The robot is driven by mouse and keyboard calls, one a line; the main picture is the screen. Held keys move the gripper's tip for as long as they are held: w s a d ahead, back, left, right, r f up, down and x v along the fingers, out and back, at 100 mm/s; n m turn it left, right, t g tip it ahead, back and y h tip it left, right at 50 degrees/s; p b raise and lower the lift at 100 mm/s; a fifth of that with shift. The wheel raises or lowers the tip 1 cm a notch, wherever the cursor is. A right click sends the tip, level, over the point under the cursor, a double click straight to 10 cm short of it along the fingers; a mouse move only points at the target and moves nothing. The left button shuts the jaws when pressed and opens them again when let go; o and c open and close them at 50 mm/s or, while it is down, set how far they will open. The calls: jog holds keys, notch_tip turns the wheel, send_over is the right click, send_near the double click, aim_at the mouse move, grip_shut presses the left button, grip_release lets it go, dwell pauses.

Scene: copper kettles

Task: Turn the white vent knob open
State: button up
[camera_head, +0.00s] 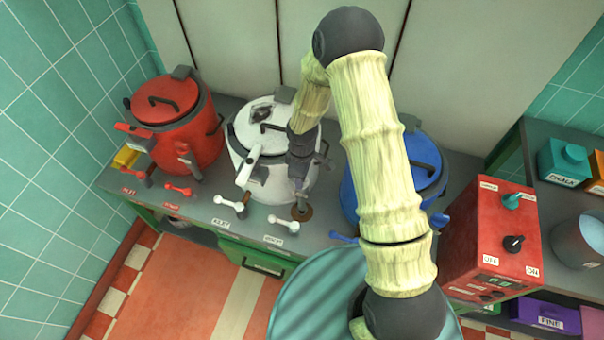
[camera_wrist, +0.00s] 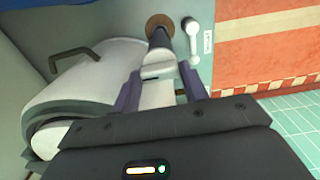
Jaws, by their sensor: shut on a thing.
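The white kettle (camera_head: 264,185) stands on the grey counter between the red and blue ones. My gripper (camera_head: 299,180) reaches down at its right front side, mostly hidden behind my arm in the head view. In the wrist view my two fingers (camera_wrist: 160,78) are shut on the white vent knob (camera_wrist: 157,71), a pale block on a dark stem. The stem runs to a brown round plate (camera_wrist: 159,20), which also shows in the head view (camera_head: 302,214). How far the knob is turned cannot be told.
White levers (camera_head: 283,224) (camera_head: 231,202) with labels sit on the counter's front edge; one is close to the gripper in the wrist view (camera_wrist: 190,30). The red kettle (camera_head: 180,135) is left, the blue kettle (camera_head: 424,153) right. A red control box (camera_head: 492,245) stands further right.

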jog(key=shift+w, duration=0.1)
jog(key=o, duration=1)
notch_tip(320, 180, up, 18)
jog(key=shift+a+f+b, duration=0.1)
jog(key=shift+f+b, duration=0.15)
jog(key=shift+b, duration=0.25)
